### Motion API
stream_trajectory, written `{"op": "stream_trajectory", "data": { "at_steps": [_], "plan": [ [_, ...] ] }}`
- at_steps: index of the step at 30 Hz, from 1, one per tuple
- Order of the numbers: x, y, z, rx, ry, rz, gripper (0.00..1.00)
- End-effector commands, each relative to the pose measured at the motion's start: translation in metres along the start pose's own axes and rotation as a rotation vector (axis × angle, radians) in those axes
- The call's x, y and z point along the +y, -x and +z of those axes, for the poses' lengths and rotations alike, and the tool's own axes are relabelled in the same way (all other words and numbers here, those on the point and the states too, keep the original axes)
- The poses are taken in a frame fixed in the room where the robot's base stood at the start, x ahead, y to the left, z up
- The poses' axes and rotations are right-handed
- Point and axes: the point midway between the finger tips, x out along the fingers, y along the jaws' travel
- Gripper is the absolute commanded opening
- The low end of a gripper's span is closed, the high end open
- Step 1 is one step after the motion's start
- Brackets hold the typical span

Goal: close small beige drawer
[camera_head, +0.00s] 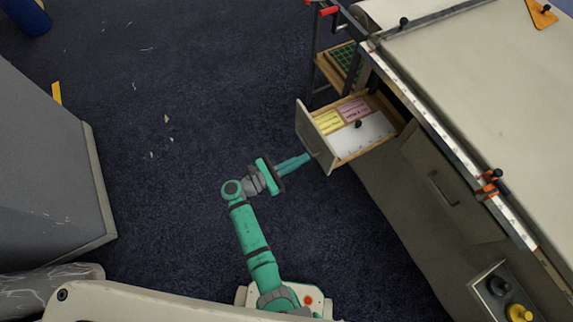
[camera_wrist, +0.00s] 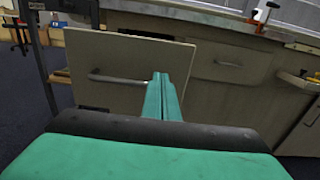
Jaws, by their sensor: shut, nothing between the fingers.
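The small beige drawer (camera_head: 318,140) stands pulled out of the long table's front in the head view. Yellow and pink papers and a white sheet lie inside it. Its flat front panel with a bar handle fills the middle left of the wrist view (camera_wrist: 125,55). My gripper (camera_head: 307,158) is shut and empty, its green fingers pointing at the drawer's front near the handle. In the wrist view the fingertips (camera_wrist: 160,78) overlap the panel just right of the handle. I cannot tell whether they touch it.
The long table (camera_head: 480,70) carries a ruler edge and an orange clamp (camera_head: 490,186). A shut drawer front (camera_head: 440,190) is to the right of the open drawer. A grey cabinet (camera_head: 45,170) stands at the left. Dark carpet between is mostly clear, with small scraps.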

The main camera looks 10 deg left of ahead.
Motion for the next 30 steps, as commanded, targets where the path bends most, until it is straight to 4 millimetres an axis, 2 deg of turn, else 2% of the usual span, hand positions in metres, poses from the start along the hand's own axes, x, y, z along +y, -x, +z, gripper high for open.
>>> {"op": "stream_trajectory", "data": {
  "at_steps": [6, 12, 23, 24, 30],
  "plan": [
    [-0.001, -0.036, 0.000, 0.000, 0.000, -0.003, 0.00],
    [-0.001, -0.052, 0.000, 0.000, 0.000, -0.004, 0.00],
    [-0.001, -0.055, 0.000, 0.000, 0.000, -0.003, 0.00],
    [0.006, -0.047, 0.001, 0.000, -0.002, 0.000, 0.00],
    [0.004, -0.056, 0.000, 0.000, 0.000, 0.010, 0.00]
  ]
}}
